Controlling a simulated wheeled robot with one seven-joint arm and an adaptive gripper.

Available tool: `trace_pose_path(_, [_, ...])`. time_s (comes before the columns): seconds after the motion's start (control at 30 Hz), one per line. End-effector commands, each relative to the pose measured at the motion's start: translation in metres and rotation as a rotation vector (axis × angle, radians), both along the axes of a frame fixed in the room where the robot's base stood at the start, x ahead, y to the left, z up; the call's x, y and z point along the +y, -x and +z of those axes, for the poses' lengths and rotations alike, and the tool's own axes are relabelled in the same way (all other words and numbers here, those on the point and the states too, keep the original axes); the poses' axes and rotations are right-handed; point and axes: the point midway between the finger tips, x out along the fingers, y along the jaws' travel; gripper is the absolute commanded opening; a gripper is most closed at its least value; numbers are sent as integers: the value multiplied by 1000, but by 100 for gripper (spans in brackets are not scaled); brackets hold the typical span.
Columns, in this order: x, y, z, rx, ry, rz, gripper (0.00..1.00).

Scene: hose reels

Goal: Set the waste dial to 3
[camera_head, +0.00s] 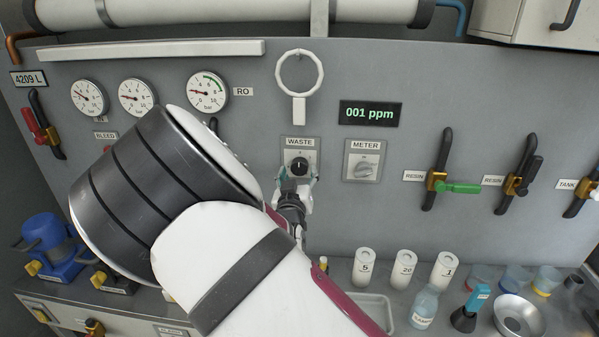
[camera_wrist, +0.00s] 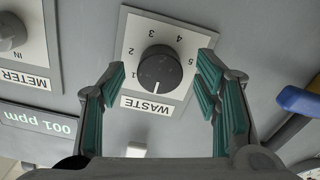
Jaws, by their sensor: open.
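The waste dial (camera_wrist: 160,70) is a round dark knob on a pale plate labelled WASTE, seen upside down in the wrist view. Numbers 1 to 5 are printed around it. Its white mark points down in that view, toward the WASTE label and away from the 3. The dial also shows in the head view (camera_head: 299,165). My gripper (camera_wrist: 162,72) is open, with one green-padded finger on each side of the dial in the picture. Gaps show between pads and knob; depth is hard to tell. In the head view my gripper (camera_head: 297,184) is just below the dial.
The METER switch (camera_head: 364,163) is right of the dial, under a display (camera_head: 370,113) reading 001 ppm. A white ring (camera_head: 299,109) hangs above. Valve handles (camera_head: 437,170) are farther right. Cartridges (camera_head: 364,267) and a bottle (camera_head: 424,307) stand on the shelf below.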

Motion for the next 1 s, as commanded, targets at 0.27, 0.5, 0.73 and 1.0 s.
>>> trace_pose_path(0.27, [0,-19,0,1,0,1,57])
trace_pose_path(0.5, [-1,-19,0,1,0,1,57])
trace_pose_path(0.73, [-1,-19,0,1,0,0,9])
trace_pose_path(1.0, [-1,-19,0,0,-16,0,9])
